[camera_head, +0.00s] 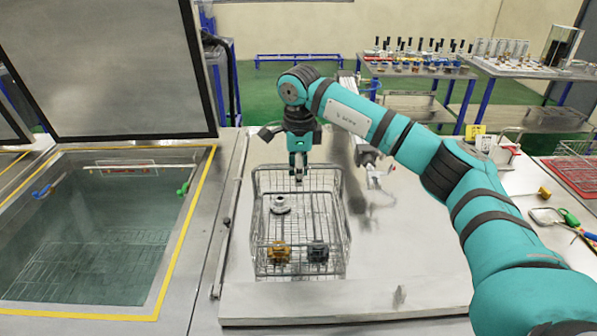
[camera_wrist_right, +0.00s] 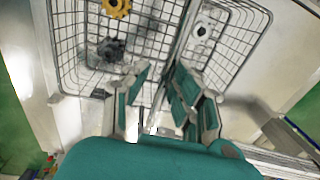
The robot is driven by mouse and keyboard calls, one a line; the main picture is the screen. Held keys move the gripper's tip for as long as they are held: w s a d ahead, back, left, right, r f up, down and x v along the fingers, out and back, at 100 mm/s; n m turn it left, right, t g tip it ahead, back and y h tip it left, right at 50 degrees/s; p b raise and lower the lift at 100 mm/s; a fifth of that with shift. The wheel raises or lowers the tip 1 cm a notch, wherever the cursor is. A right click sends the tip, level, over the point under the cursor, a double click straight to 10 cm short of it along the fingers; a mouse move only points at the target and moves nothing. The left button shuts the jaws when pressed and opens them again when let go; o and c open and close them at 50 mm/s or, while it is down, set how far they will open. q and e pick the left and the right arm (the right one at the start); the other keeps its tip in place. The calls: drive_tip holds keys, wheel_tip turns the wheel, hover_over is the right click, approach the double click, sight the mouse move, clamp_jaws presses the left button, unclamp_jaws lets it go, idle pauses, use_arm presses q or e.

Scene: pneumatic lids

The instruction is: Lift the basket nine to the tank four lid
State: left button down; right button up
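The wire basket (camera_head: 342,236) stands upright on a closed flat grey lid (camera_head: 410,262), right of the open tank. It holds a white part (camera_head: 280,204), a yellow part (camera_head: 279,252) and a dark grey part (camera_head: 318,251). My right gripper (camera_head: 299,174) points down at the basket's far side. In the right wrist view, its fingers (camera_wrist_right: 160,85) stand apart, with a bar of the basket (camera_wrist_right: 180,50) between them. A gap shows beside the bar. My left gripper is not in view. Which tank number the lid has cannot be read.
An open tank (camera_head: 95,230) of liquid with a yellow rim is at left, its raised lid (camera_head: 108,65) behind it. Tables with bottles (camera_head: 415,66) stand at the back right. A red rack (camera_head: 575,174) and tools lie at the right edge.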

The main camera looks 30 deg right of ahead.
drive_tip(key=shift+f, duration=0.2)
wheel_tip(320, 180, up, 24)
drive_tip(key=p, duration=0.9)
drive_tip(key=shift+s+a+r, duration=0.15)
drive_tip(key=shift+s+a, duration=0.05)
drive_tip(key=shift+s, duration=0.25)
